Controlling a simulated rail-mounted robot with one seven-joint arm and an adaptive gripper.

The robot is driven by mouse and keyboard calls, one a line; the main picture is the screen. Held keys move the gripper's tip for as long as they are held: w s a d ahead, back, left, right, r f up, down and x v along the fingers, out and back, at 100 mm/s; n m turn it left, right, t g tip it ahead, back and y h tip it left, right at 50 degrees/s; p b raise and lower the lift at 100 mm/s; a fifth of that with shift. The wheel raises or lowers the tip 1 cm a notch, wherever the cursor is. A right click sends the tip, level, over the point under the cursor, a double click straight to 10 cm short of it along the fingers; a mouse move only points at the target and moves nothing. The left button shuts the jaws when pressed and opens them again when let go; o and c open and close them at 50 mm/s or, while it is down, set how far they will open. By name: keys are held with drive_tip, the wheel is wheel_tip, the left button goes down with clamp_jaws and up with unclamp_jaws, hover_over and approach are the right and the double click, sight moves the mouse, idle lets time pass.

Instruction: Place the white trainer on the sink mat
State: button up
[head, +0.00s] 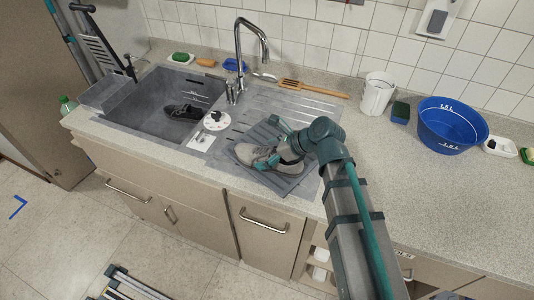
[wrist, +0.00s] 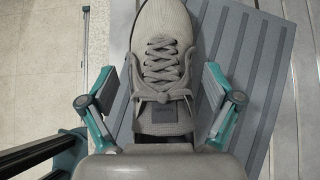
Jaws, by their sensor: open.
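The white trainer (head: 262,156), light grey-white with laces, rests on the dark ribbed sink mat (head: 297,182) on the sink's drainer. In the wrist view the trainer (wrist: 163,50) points away from me, with its heel end near my gripper's palm. The mat (wrist: 258,60) shows beneath it and to its right. My gripper (head: 272,145) is at the trainer; in the wrist view its open fingers (wrist: 160,95) stand one on each side of the shoe, with gaps between. The toe is cut off at the top of the wrist view.
A white round item (head: 216,121) sits between basin and mat. A wooden spatula (head: 310,88), white jug (head: 377,95) and blue bowl (head: 450,125) stand behind and right. The counter at right front is clear.

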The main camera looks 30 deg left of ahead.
drive_tip(key=shift+r, duration=0.15)
drive_tip(key=b+v, duration=0.1)
drive_tip(key=v, duration=1.1)
